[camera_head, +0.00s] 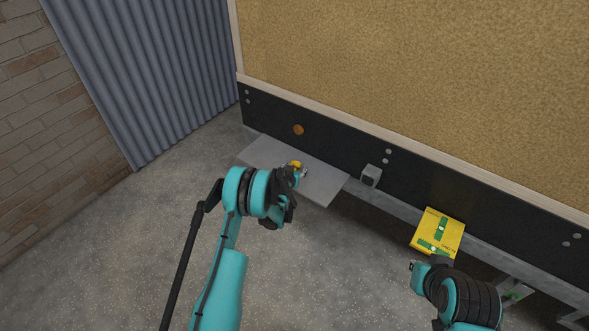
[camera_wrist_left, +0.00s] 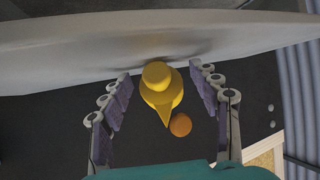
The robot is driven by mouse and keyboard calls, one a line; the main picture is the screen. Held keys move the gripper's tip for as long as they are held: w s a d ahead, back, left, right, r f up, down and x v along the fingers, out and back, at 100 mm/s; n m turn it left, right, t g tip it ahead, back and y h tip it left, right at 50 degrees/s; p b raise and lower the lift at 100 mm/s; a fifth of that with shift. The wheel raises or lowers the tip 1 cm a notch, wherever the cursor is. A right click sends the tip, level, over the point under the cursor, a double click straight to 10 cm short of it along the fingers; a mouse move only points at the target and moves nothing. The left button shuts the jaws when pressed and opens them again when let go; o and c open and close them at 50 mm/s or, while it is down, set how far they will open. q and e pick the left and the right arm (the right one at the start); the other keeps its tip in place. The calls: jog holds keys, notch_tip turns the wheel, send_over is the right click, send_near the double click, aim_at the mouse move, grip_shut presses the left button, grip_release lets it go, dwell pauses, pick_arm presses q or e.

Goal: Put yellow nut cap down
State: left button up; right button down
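The yellow nut cap (camera_head: 295,165) is on or just at the grey shelf plate (camera_head: 325,185) in the head view. In the left wrist view the cap (camera_wrist_left: 161,88) sits between my left fingers, close to the pale plate surface. My left gripper (camera_head: 299,173) is at the cap. In the left wrist view its fingers (camera_wrist_left: 160,95) are spread, with a visible gap to the cap on both sides. My right gripper (camera_head: 413,267) is at the lower right, near a yellow box; its finger opening is too small to judge.
An orange round light (camera_head: 298,130) is on the black trailer side above the plate. A grey block (camera_head: 371,176) stands right of the plate. A yellow box with green marks (camera_head: 437,235) lies further right. The grey floor (camera_head: 120,240) at left is clear.

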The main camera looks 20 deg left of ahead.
pick_arm(q)
jog(key=shift+s+r, duration=0.2)
jog(key=shift+r, duration=0.1)
jog(key=v, duration=1.1)
jog(key=s+d+r+g, duration=0.1)
jog(key=s+r, duration=0.5)
jog(key=r, duration=0.3)
jog(key=s+d+r+g, duration=0.15)
jog(key=s+r, duration=0.35)
jog(key=r, duration=0.5)
jog(key=s+d+r+g, duration=0.1)
jog(key=s, duration=1.2)
jog(key=s+d+r+g, duration=0.1)
jog(key=s+r, duration=0.1)
jog(key=s, duration=1.1)
jog(key=shift+d+r+m+g+h, duration=0.15)
jog(key=shift+r+m+g+h, duration=0.05)
jog(key=shift+m+g+h, duration=0.15)
